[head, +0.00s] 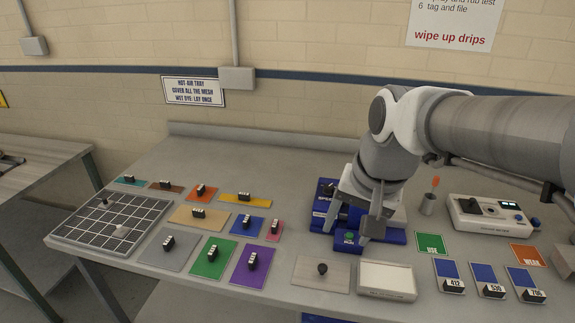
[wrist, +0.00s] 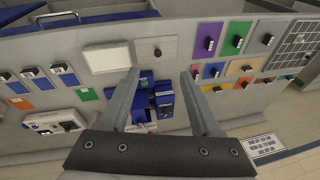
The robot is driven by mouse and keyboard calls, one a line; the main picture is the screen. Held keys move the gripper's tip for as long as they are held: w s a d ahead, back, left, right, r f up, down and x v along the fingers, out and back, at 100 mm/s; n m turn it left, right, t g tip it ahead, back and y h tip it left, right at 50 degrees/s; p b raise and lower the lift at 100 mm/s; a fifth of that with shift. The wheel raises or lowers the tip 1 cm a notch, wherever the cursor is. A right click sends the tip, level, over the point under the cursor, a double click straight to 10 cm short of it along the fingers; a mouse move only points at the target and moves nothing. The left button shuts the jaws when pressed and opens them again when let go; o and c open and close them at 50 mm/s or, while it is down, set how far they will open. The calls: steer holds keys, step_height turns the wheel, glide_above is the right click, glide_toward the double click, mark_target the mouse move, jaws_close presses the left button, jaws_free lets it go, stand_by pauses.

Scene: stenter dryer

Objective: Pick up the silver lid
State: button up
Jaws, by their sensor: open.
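A flat silver-grey lid (head: 312,278) with a dark round knob lies at the front edge of the bench, left of a white panel. It also shows in the wrist view (wrist: 145,53), beyond my fingertips. A similar pale grey plate (head: 155,255) with a black labelled block lies further left; I cannot tell for certain which one is the task's lid. My gripper (head: 358,222) is open and empty, over the blue machine behind and right of the knobbed plate. Its two fingers show apart in the wrist view (wrist: 160,82).
The blue machine (head: 320,213) is partly hidden by my gripper. A white-topped panel (head: 386,277) lies right of the knobbed plate. Several coloured plates with black blocks and a mesh tray (head: 75,226) fill the left. A meter (head: 470,224) and several blue cards stand right.

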steer(key=w+f+m+g+p, duration=0.1)
steer(key=w+f+m+g, duration=0.1)
steer(key=w+f+m, duration=0.3)
steer(key=w+f+m+g, duration=0.1)
steer(key=w+f+m, duration=0.1)
steer(key=w, duration=0.5)
steer(key=h, duration=0.1)
glide_above(323, 267)
steer(key=f, duration=0.6)
steer(key=f+b, duration=0.1)
steer(key=f, duration=0.5)
steer(key=shift+s+f, duration=0.2)
steer(key=shift+f, duration=0.15)
steer(key=f, duration=0.4)
steer(key=shift+w+f, duration=0.2)
steer(key=shift+f, duration=0.2)
jaws_close()
